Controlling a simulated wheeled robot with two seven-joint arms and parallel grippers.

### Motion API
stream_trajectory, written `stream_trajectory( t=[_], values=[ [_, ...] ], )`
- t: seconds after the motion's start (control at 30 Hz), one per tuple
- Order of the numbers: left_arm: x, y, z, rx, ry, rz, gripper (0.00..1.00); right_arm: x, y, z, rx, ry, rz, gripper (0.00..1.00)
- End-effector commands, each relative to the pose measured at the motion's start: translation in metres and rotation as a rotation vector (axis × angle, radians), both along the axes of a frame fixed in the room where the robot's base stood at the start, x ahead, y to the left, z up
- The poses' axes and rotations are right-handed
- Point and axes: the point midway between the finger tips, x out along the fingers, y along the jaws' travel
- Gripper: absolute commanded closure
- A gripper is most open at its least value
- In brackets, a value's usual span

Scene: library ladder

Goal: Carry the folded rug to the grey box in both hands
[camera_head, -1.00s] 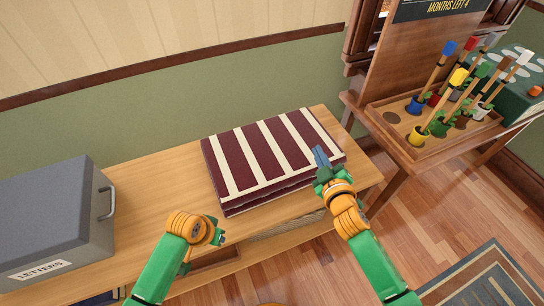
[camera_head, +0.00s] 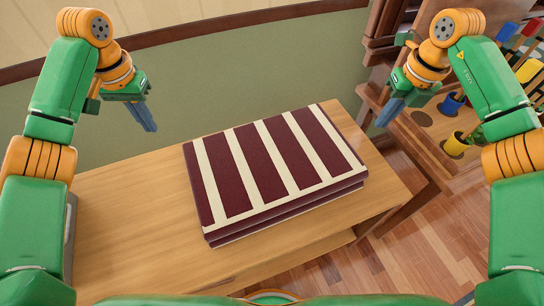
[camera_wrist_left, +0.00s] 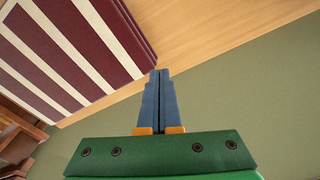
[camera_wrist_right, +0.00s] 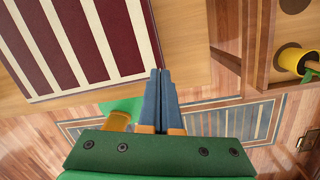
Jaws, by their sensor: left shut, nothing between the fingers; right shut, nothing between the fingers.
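The folded rug (camera_head: 275,165), maroon with cream stripes, lies flat in layers on the wooden bench top (camera_head: 135,215). It also shows in the left wrist view (camera_wrist_left: 65,50) and the right wrist view (camera_wrist_right: 85,35). My left gripper (camera_head: 150,128) is shut and empty, raised to the left of the rug and apart from it. My right gripper (camera_head: 382,122) is shut and empty, raised to the right of the rug, also apart. The grey box is almost wholly hidden behind my left arm in the head view.
At the right stands a wooden stand with a tray (camera_head: 425,150) of coloured pots, among them a yellow pot (camera_head: 457,145). A green wall (camera_head: 220,90) runs behind the bench. Bare bench top lies left of the rug. Wooden floor (camera_head: 440,245) is at the lower right.

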Motion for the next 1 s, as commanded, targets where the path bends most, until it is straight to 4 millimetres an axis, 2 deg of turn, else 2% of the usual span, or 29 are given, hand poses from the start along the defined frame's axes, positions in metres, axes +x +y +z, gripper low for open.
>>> stream_trajectory(
  t=[0.03, 0.13, 0.33, 0.47, 0.57, 1.0],
  values=[
    [0.000, 0.003, -0.010, -0.007, -0.003, 0.017, 1.00, -0.005, -0.014, -0.011, -0.039, 0.021, -0.035, 1.00],
    [-0.001, 0.006, -0.009, -0.015, -0.003, 0.031, 1.00, -0.012, -0.028, -0.010, -0.080, 0.050, -0.070, 1.00],
    [0.000, 0.006, -0.005, -0.015, -0.004, 0.030, 1.00, -0.012, -0.028, -0.006, -0.082, 0.053, -0.068, 1.00],
    [0.000, 0.005, -0.011, -0.016, -0.002, 0.028, 1.00, -0.012, -0.028, -0.011, -0.081, 0.053, -0.067, 1.00],
    [0.001, 0.004, -0.025, -0.017, -0.002, 0.026, 1.00, -0.011, -0.028, -0.025, -0.080, 0.055, -0.065, 1.00],
    [0.006, 0.006, -0.113, -0.014, 0.000, 0.030, 1.00, -0.005, -0.027, -0.113, -0.078, 0.054, -0.066, 1.00]
  ],
)
